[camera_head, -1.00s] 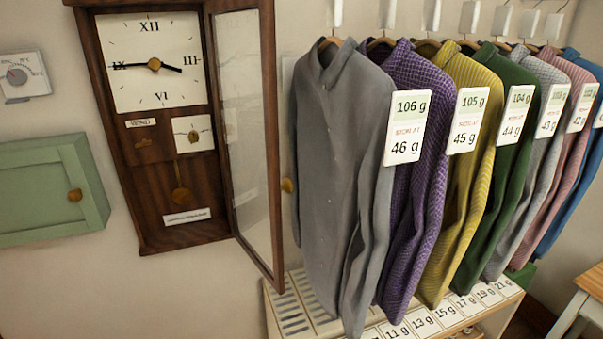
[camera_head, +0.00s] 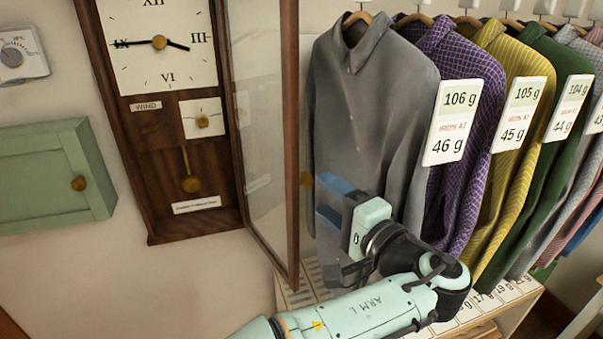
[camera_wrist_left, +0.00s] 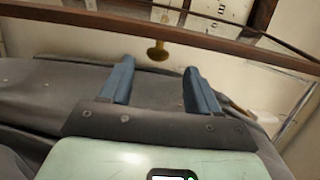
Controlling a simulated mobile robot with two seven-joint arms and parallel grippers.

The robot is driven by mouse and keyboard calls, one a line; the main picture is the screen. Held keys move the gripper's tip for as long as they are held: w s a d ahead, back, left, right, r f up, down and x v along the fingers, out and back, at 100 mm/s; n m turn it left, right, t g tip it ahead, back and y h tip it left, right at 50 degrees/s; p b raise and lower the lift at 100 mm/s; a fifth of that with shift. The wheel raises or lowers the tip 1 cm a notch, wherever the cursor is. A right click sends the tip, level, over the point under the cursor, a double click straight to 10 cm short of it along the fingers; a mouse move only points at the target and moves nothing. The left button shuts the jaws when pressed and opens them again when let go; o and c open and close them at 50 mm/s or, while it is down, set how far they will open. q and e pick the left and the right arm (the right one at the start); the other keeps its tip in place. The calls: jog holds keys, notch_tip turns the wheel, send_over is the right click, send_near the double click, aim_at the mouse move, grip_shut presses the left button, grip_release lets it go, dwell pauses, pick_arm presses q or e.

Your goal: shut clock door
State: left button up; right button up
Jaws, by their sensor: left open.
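The wall clock (camera_head: 166,226) has a dark wooden case and a white dial. Its glazed, wood-framed door (camera_head: 290,130) stands wide open, sticking out from the case's right side. A brass knob (camera_head: 307,179) sits on the door's right-hand face, and it also shows in the left wrist view (camera_wrist_left: 157,51). My left gripper (camera_head: 324,201) is open, right of the door and close to the knob. In the left wrist view its blue fingers (camera_wrist_left: 157,69) point at the door frame (camera_wrist_left: 215,42), with the knob beyond and between the tips; contact is not visible. My right gripper is not in view.
A grey shirt (camera_head: 370,100) hangs just behind my left gripper, with more tagged shirts to its right. A low shelf unit (camera_head: 520,305) with labels stands below. A green cabinet (camera_head: 40,185) and a dial box (camera_head: 22,55) are on the wall at left.

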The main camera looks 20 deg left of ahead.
aim_at(301, 176)
pick_arm(q)
jog(key=p+x, duration=0.1)
jog(key=x, duration=0.8)
jog(key=shift+w+a+f, duration=0.1)
jog(key=shift+w, duration=0.25)
grip_shut()
